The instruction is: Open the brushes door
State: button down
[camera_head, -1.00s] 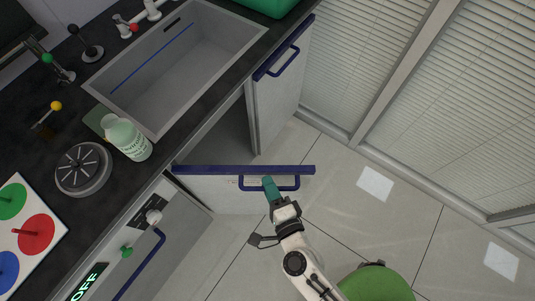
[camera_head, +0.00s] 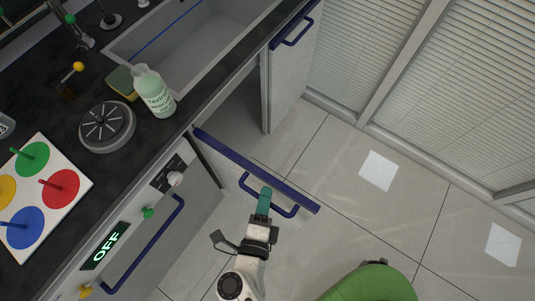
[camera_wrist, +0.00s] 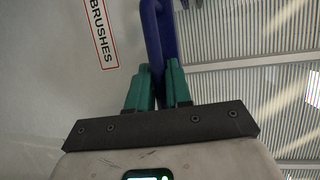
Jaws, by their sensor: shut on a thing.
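The brushes door (camera_head: 228,177) is a light grey cabinet door with a dark blue top edge, below the counter in the head view. It stands swung out from the cabinet, with a dark opening behind it. Its blue handle (camera_head: 283,209) is on the outer face. My gripper (camera_head: 264,203) is shut on this handle. In the wrist view, the green fingers of my gripper (camera_wrist: 158,88) are on either side of the blue handle bar (camera_wrist: 155,45). A red-framed label reading BRUSHES (camera_wrist: 101,30) is on the door (camera_wrist: 60,75) at the left.
A second grey door (camera_head: 292,75) with a blue handle is farther along the counter. An appliance with an OFF display (camera_head: 105,245) is at the lower left. A bottle (camera_head: 154,92) stands near the sink (camera_head: 190,40). Tiled floor (camera_head: 340,165) is clear at right.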

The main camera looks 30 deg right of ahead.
jog(key=shift+a, duration=0.1)
dwell(0.3)
jog(key=c, duration=1.1)
grip_release()
jog(key=shift+s, duration=0.1)
jog(key=b+v, duration=0.2)
jog(key=v, duration=0.8)
jog(key=shift+s+a+r, duration=0.15)
jog(key=shift+a, duration=0.1)
